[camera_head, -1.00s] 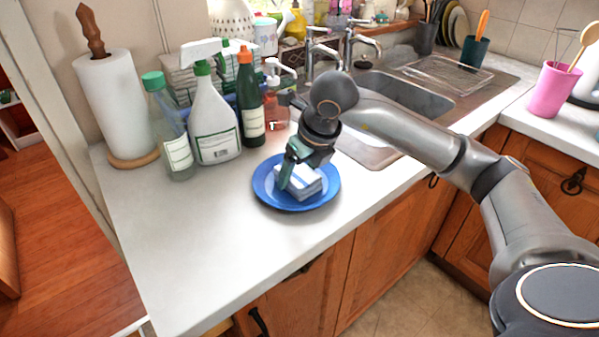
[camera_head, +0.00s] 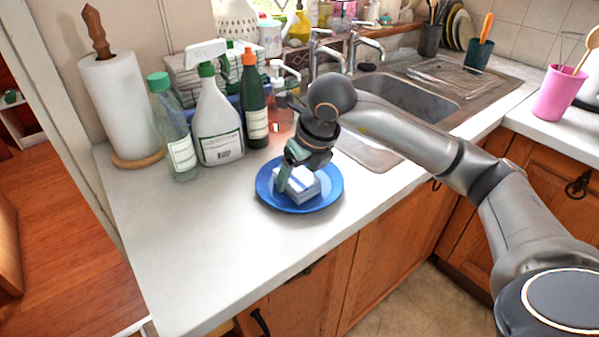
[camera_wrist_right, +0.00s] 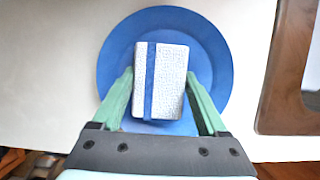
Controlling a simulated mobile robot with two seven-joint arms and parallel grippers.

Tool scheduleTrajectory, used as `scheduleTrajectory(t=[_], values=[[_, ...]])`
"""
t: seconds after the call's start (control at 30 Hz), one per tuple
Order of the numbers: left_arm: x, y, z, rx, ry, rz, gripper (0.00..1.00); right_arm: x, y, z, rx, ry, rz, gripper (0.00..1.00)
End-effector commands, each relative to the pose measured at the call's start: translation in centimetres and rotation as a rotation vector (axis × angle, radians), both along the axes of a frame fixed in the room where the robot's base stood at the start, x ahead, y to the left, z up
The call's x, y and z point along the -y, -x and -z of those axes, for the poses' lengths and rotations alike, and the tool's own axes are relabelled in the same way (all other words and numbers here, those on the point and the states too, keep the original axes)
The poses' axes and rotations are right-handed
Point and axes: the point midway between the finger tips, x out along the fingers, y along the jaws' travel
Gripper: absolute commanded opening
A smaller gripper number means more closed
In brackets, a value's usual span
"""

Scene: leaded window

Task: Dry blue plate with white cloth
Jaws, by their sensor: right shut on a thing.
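The blue plate (camera_head: 270,196) lies flat on the white counter in front of the bottles. The white cloth (camera_head: 303,184), folded into a block with a blue stripe, is on the plate. My right gripper (camera_head: 285,182) points down at the plate with its green fingers on the cloth. In the right wrist view the cloth (camera_wrist_right: 170,85) sits between the two fingers of the right gripper (camera_wrist_right: 160,90), with the blue plate (camera_wrist_right: 115,55) behind it. The plate surface under the cloth is hidden. My left gripper is not in view.
Spray bottle (camera_head: 216,125), clear bottle (camera_head: 178,140) and dark green bottle (camera_head: 254,105) stand behind the plate. A paper towel roll (camera_head: 122,105) is at the back left. The sink (camera_head: 405,95) is to the right. The counter front left (camera_head: 190,250) is clear.

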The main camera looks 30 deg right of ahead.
Motion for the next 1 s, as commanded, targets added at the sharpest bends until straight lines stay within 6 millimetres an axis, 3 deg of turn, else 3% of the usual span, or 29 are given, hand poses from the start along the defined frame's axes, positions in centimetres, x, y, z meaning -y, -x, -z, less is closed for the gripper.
scheduleTrajectory(t=[0.37,0.8,1.0], values=[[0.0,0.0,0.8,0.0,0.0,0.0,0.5,2.0,-0.2,0.2,0.001,0.0,0.001,0.32],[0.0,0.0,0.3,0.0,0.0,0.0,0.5,-0.1,0.0,0.0,0.0,-0.001,-0.001,0.32],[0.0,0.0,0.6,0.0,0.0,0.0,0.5,0.2,0.0,0.2,0.001,0.0,0.002,0.32]])
